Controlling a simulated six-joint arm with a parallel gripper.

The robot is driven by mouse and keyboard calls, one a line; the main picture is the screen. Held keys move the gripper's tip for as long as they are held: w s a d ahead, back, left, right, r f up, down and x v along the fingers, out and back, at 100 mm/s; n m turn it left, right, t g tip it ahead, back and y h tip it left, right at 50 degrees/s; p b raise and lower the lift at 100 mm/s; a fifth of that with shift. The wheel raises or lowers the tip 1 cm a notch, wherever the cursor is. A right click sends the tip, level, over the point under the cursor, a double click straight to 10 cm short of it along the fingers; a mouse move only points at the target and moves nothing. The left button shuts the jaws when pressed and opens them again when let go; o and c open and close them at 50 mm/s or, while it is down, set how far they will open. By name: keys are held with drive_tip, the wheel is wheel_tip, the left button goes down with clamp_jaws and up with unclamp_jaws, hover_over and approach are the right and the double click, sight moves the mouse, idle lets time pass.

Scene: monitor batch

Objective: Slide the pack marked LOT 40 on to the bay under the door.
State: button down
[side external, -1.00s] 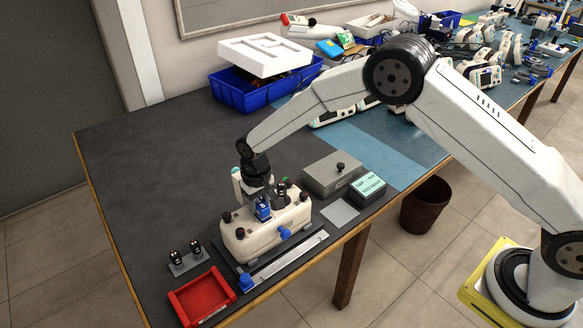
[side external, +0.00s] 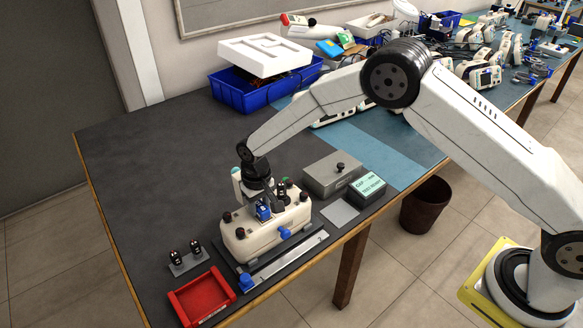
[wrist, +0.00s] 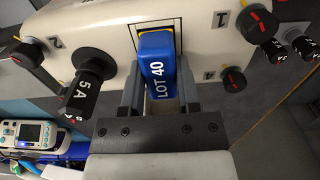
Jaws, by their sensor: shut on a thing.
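The blue pack marked LOT 40 (wrist: 156,68) is between the two fingers of my gripper (wrist: 156,98) in the wrist view, with its lettering facing the camera. My gripper is shut on it. The pack's far end is at a yellow-edged opening (wrist: 177,30) in the cream unit (wrist: 115,30); I cannot tell how far in it sits. In the side view my gripper (side external: 264,200) is low over the cream unit (side external: 262,236), and the blue pack (side external: 264,212) shows below it. I cannot make out a separate door.
Black fuse caps marked 5 A (wrist: 86,84) and numbered knobs (wrist: 232,79) stand close around the pack. A metal rail (side external: 290,258), a red tray (side external: 202,298), a small grey rack (side external: 187,262) and a grey lidded box (side external: 332,174) lie nearby. The mat's left side is clear.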

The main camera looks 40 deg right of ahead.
sight(260, 205)
drive_tip(key=shift+f, duration=0.1)
idle(0.5)
drive_tip(key=shift+c, duration=1.2)
unclamp_jaws()
drive_tip(key=shift+r, duration=3.85)
drive_tip(key=shift+d+r, duration=0.1)
